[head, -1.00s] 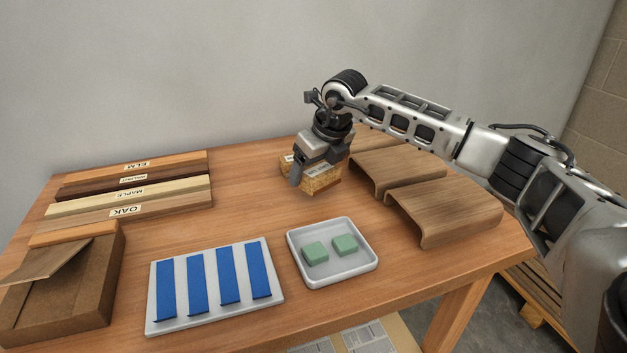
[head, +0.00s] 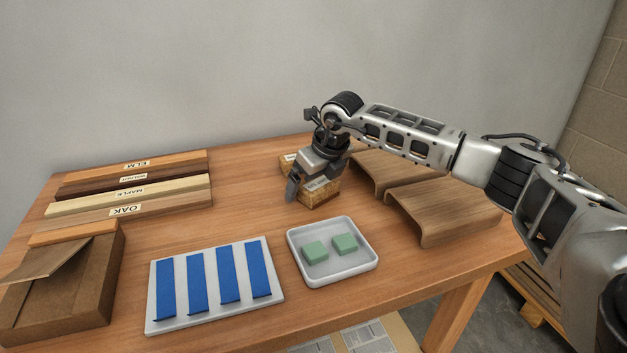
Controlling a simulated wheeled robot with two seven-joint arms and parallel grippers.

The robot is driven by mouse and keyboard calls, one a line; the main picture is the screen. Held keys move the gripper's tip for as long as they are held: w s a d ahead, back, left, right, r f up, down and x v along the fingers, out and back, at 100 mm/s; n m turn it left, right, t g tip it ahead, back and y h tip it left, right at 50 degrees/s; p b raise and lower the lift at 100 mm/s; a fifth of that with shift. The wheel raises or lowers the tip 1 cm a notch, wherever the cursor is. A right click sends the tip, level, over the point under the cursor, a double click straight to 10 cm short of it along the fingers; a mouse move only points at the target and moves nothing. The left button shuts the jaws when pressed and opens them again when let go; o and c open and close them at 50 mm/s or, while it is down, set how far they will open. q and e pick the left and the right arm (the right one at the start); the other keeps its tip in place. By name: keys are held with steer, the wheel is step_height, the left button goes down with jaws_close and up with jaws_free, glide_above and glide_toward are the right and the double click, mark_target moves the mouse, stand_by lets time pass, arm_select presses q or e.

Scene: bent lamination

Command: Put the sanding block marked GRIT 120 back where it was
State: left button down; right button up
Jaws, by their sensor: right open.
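My right gripper (head: 297,188) is open, low over the table at the cork-coloured sanding blocks. One sanding block (head: 322,196) sits at the gripper's fingers, on the right side of the near finger. A label shows on its upper face, but its print is too small to read. A second block (head: 286,162) shows partly behind the gripper, to the back left, with its label also unreadable. I cannot tell which one is marked GRIT 120, or whether the fingers touch the near block. My left gripper is out of view.
Two bent wood pieces (head: 445,208) stand right of the blocks. A white tray (head: 372,262) with two green pieces and a white board (head: 215,308) with blue strips lie in front. Labelled wood strips (head: 128,195) lie left. The table's middle left is clear.

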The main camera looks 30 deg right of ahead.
steer(key=shift+r, duration=0.15)
steer(key=shift+r, duration=0.2)
steer(key=v, duration=1.1)
steer(key=shift+s+r+p, duration=0.2)
steer(key=shift+r+p, duration=0.1)
steer(key=shift+p, duration=0.05)
